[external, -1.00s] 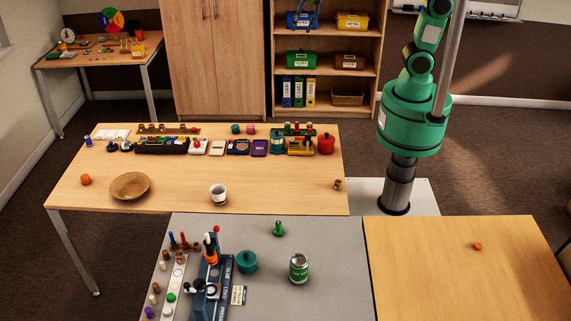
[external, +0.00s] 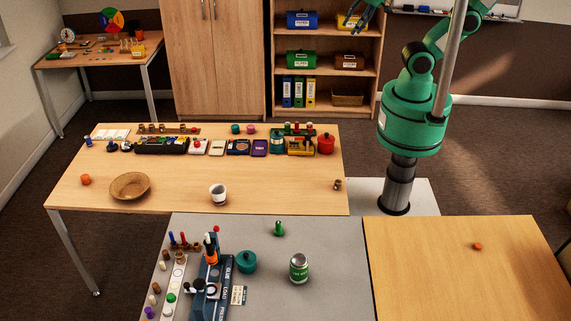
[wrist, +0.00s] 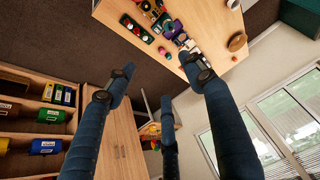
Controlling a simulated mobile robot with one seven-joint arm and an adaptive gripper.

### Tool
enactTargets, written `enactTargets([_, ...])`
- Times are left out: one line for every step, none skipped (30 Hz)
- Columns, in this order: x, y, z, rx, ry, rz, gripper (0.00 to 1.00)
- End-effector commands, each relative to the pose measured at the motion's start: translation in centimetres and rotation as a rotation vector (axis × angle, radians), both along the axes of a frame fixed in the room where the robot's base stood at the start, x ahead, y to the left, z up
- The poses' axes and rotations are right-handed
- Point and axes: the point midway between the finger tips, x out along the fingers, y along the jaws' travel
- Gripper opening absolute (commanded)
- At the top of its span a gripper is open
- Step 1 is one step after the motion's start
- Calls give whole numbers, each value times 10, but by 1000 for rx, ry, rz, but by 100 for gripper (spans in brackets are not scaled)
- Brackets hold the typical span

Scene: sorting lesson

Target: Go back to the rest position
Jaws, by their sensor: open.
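My gripper (external: 363,20) is at the top of the external view, in front of the right part of the shelf's top, partly cut off by the picture edge. It is high above the tables and apart from everything. In the wrist view its dark blue fingers (wrist: 158,85) are spread apart with nothing between them. My green arm bends up and over to the left from its column. The wrist picture is tilted, with the long wooden table (wrist: 205,18) at the top and the shelf at the left.
The shelf (external: 325,70) holds coloured boxes, binders and a basket. The wooden table (external: 170,195) carries a bowl (external: 130,186), a white cup (external: 218,194) and a row of small items. A can (external: 299,268) stands on the grey table (external: 320,235). The air around my gripper looks clear.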

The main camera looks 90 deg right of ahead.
Motion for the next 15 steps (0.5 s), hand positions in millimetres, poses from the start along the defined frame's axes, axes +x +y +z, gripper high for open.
enactTargets([-4,0,-1,-4,-5,10,53])
enactTargets([-6,0,-2,-7,-6,15,53])
enactTargets([-8,1,-3,-9,-7,19,53])
enactTargets([-9,1,-3,-10,-8,22,53])
enactTargets([-10,1,-3,-11,-8,23,53])
enactTargets([-10,1,-4,-12,-8,25,53])
enactTargets([-10,1,-4,-13,-8,26,53])
enactTargets([-10,1,-4,-13,-8,26,53])
enactTargets([-10,1,-4,-13,-8,26,53])
enactTargets([-10,1,-4,-12,-8,25,53])
enactTargets([-10,1,-4,-12,-8,25,53])
enactTargets([-10,1,-4,-12,-8,25,53])
enactTargets([-10,1,-4,-12,-8,25,53])
enactTargets([-10,1,-4,-12,-8,25,53])
enactTargets([-10,1,-4,-12,-8,25,53])
